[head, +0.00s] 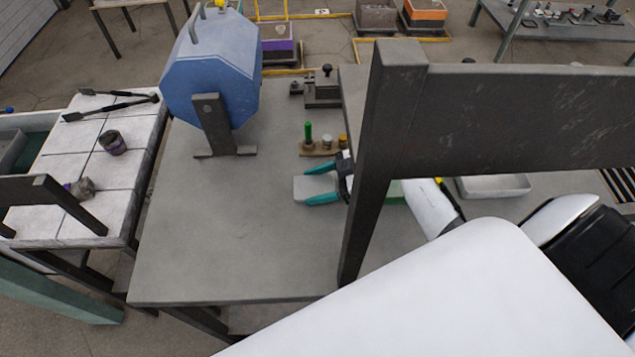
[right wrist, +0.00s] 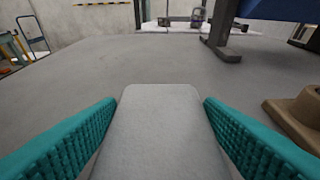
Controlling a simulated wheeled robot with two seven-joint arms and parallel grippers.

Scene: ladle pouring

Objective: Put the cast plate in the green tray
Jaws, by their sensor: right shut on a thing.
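The cast plate (head: 308,187) is a light grey, flat, rounded rectangle. My right gripper (head: 320,185) has its teal fingers shut on the plate's two long sides, above the grey table in the head view. In the right wrist view the plate (right wrist: 160,130) lies between the two teal fingers and points forward over the bare table top. A small patch of green (head: 394,193), possibly the green tray, shows beside my right arm; the arm and a dark post hide most of it. My left gripper is not in view.
A blue octagonal drum (head: 212,75) on a dark stand is at the table's far left. A wooden holder (head: 322,149) with small pegs stands just beyond the plate. A dark frame (head: 500,110) crosses the right side. The table's (head: 220,230) front left is clear.

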